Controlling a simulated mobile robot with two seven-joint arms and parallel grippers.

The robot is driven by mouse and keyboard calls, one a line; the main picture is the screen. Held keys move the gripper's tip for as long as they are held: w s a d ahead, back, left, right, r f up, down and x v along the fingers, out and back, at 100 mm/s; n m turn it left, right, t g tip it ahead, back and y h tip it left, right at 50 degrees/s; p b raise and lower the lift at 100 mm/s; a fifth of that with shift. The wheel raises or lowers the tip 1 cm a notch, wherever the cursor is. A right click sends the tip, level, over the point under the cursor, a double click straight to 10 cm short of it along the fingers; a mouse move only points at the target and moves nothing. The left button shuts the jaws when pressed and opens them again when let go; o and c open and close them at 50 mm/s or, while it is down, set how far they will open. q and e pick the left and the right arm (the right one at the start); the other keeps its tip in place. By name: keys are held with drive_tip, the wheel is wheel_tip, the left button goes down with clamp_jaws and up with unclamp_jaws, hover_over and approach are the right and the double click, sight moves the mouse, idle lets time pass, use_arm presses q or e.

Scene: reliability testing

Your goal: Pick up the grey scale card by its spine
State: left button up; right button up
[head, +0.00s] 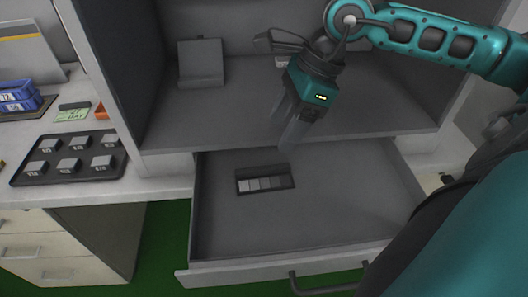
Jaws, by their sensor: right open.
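The grey scale card (265,183) lies flat in the open drawer (340,215), left of its middle. It has a dark frame, a row of patches running from light to dark grey, and a darker raised strip along its far edge. My right gripper (290,128) is above the back of the drawer, beyond the card and a little to its right. Its fingers point down, open and apart from the card, with nothing between them. My left gripper is out of view.
The cabinet shelf (380,95) overhangs the drawer's back, with a dark grey stand (201,63) on it. On the left worktop are a black tray (70,158) of several grey blocks and a blue bin (18,95). The drawer floor around the card is clear.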

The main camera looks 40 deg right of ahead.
drive_tip(key=b, duration=0.2)
approach(252, 182)
drive_tip(key=shift+x, duration=0.75)
drive_tip(key=b+x, duration=0.2)
drive_tip(key=x, duration=0.2)
drive_tip(key=shift+f, duration=0.2)
drive_tip(key=shift+w+a+f+b, duration=0.1)
drive_tip(key=shift+f+b, duration=0.2)
drive_tip(key=shift+f, duration=0.15)
drive_tip(key=c, duration=0.7)
